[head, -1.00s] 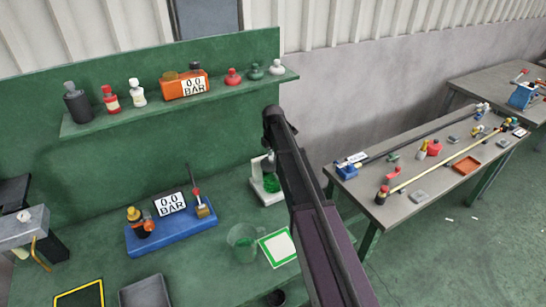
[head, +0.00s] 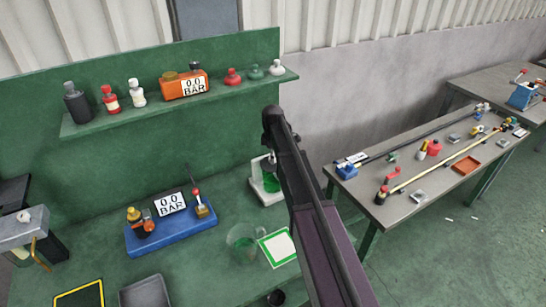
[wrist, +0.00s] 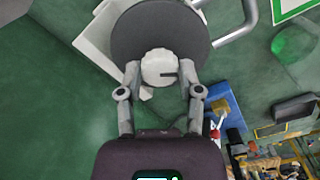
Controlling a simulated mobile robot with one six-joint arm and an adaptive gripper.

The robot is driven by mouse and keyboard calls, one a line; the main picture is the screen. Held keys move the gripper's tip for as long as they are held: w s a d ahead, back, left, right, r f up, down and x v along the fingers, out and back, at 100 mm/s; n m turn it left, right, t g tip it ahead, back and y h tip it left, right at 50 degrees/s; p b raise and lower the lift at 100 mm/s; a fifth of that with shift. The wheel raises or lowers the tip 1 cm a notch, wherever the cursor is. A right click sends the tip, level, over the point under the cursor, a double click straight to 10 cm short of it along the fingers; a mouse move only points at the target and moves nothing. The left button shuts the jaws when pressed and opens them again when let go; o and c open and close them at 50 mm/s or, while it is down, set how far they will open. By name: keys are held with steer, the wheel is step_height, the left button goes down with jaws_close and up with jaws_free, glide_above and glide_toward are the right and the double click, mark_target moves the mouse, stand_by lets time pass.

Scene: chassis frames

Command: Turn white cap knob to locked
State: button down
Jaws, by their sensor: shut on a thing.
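In the head view, the white stand with a green patch (head: 268,187) is on the green bench, just left of my arm. My arm hides most of the gripper and the knob there. I cannot read a lock mark.
A clear jug (head: 241,241) and a green-edged white card (head: 279,247) lie close to the stand. A blue base with a gauge (head: 150,243) stands to the left. A shelf (head: 180,104) with several bottles and an orange gauge box (head: 184,87) runs above.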

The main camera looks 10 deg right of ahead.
steer(key=m, duration=0.5)
steer(key=shift+m, duration=0.3)
steer(key=m, duration=0.6)
stand_by(0.4)
steer(key=shift+c, duration=1.3)
jaws_free()
steer(key=shift+n, duration=0.5)
